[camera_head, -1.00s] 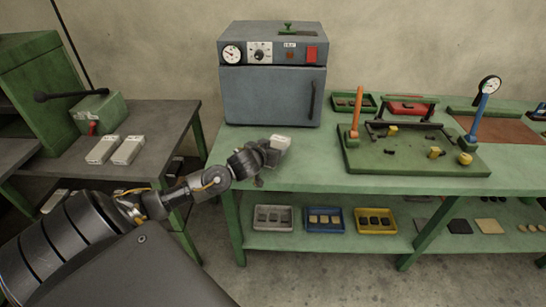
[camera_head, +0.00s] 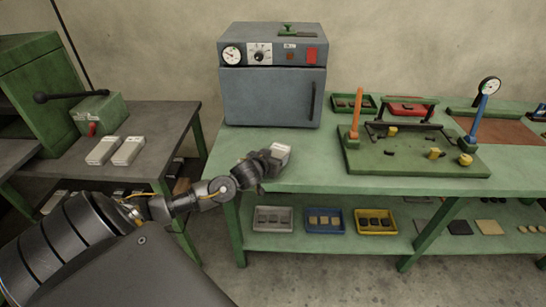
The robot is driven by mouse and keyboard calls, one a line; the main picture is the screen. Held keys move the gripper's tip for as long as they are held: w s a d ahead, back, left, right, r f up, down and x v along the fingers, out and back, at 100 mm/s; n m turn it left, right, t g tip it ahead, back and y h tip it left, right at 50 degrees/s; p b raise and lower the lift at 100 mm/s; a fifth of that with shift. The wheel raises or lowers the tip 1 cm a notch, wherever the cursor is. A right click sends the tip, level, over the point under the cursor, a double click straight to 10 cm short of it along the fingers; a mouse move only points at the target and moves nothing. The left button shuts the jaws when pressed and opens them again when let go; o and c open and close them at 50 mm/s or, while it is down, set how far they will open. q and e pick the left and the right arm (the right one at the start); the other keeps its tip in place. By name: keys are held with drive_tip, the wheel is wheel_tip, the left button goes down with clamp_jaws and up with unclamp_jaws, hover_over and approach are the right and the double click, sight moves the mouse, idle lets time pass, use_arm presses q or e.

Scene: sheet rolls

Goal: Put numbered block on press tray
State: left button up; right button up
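A white block (camera_head: 281,151) is at the tip of my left gripper (camera_head: 272,160), which appears shut on it. The gripper and block are over the left part of the green table, in front of the grey oven; I cannot tell whether the block touches the tabletop. Two similar white blocks (camera_head: 103,150) (camera_head: 128,151) lie side by side on the dark table at left, in front of a green lever press (camera_head: 99,112). No number is readable on any block. I cannot tell which surface is the press tray. My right gripper is not in view.
The grey oven (camera_head: 272,97) stands at the back of the green table (camera_head: 300,176). A green fixture board (camera_head: 380,165) with orange and blue levers is to the right. Small trays (camera_head: 273,228) sit on the shelf below. The tabletop between gripper and board is clear.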

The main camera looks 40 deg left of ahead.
use_arm(q)
drive_tip(key=shift+o, duration=0.9)
drive_tip(key=shift+r, duration=0.25)
drive_tip(key=v, duration=1.2)
drive_tip(key=shift+f+b, duration=0.2)
drive_tip(key=shift+b, duration=0.2)
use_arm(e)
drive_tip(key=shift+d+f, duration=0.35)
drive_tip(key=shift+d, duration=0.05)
